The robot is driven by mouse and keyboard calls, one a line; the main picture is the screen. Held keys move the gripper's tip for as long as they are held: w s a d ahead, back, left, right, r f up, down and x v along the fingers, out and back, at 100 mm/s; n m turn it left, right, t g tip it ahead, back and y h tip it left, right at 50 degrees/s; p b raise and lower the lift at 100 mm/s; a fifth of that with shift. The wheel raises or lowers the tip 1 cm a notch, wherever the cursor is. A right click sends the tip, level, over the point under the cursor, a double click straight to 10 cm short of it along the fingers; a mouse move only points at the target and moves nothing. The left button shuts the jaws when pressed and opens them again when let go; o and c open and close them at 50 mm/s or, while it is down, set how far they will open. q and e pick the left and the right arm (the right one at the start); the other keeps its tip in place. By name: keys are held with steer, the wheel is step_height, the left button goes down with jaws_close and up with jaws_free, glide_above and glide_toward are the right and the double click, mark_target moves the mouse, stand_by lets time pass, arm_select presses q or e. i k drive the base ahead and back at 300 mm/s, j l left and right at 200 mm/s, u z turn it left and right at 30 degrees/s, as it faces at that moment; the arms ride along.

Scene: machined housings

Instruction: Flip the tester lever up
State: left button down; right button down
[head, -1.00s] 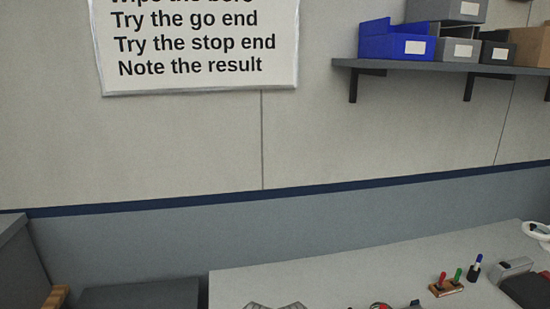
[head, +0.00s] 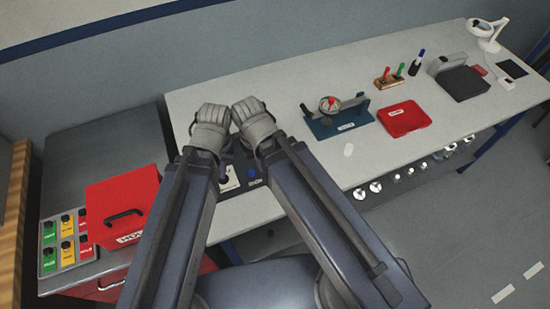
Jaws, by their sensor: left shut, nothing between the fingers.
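A dark panel on the bench's near left edge has a white plate with a dark lever (head: 226,176) and a blue button (head: 252,172). This seems to be the tester; my arms hide much of it, and I cannot tell the lever's position. My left gripper (head: 209,115) is shut and empty, beyond the lever in the picture. My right gripper (head: 249,110) is beside it, seen from the back; its fingers are unclear.
A red box (head: 122,205) and a button panel (head: 66,245) are on the left. The bench's back left is clear.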

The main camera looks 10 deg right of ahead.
mark_target(235, 136)
steer(key=k+j+z, duration=0.1)
steer(key=k+j, duration=0.55)
steer(key=i+j+z, duration=0.1)
steer(key=j+z, duration=0.25)
steer(key=i+j+z, duration=0.1)
steer(key=z, duration=0.2)
